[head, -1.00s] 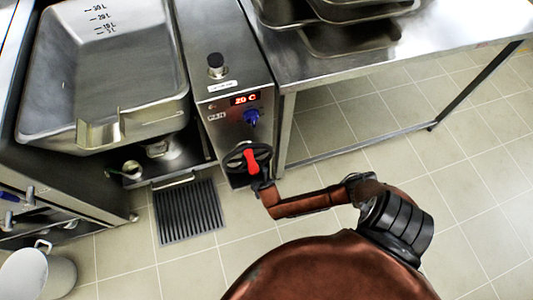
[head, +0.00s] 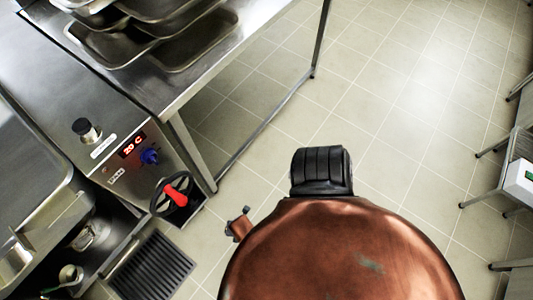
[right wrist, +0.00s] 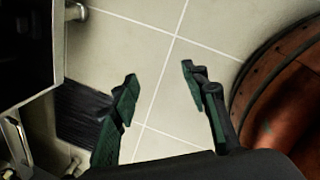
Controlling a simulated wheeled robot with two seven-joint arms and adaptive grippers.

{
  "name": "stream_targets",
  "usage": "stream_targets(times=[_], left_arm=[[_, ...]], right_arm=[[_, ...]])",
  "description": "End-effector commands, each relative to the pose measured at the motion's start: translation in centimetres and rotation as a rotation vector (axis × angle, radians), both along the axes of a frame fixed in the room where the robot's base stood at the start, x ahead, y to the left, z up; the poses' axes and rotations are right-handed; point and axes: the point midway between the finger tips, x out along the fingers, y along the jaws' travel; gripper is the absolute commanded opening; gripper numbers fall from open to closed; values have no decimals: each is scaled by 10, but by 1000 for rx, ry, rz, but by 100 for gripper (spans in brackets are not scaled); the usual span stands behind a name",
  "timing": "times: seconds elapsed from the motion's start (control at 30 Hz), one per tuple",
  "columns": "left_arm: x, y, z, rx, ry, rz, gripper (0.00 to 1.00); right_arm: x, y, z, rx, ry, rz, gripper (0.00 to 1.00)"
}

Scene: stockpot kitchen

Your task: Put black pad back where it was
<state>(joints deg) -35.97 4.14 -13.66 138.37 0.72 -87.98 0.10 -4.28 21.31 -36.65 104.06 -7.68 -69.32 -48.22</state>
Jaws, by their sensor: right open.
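No separate black pad can be made out for certain. The only flat black piece is a slatted black grate (head: 152,268) on the tiled floor at the lower left of the head view. A dark ribbed patch, likely the same grate (right wrist: 78,115), shows left of the fingers in the right wrist view. My right gripper (right wrist: 159,76) is open above the floor, with only tiles between its dark green fingers. My left gripper is not in view.
A steel table (head: 205,60) with stacked trays (head: 140,30) stands at the back. Tiled floor (head: 390,110) is clear in the middle. Furniture with a white box (head: 521,182) stands at far right.

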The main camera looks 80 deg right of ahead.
Motion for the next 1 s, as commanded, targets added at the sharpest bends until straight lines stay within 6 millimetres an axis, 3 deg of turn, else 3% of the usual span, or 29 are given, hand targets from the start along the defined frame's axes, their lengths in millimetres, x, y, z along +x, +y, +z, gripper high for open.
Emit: stream_targets(times=[0.03, 0.2, 0.3, 0.4, 0.6, 1.0], left_arm=[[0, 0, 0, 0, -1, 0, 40], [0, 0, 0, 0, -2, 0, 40], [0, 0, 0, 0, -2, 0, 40], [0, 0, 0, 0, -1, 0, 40], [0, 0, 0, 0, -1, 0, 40], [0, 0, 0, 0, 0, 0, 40]], right_arm=[[-30, 4, 16, 73, 28, -204, 41], [-108, -12, 73, 214, 109, -885, 41], [-145, -29, 103, 239, 136, -1194, 41], [-169, -43, 126, 243, 145, -1402, 41], [-186, -52, 141, 240, 148, -1543, 41], [-185, -52, 140, 241, 148, -1536, 41]])
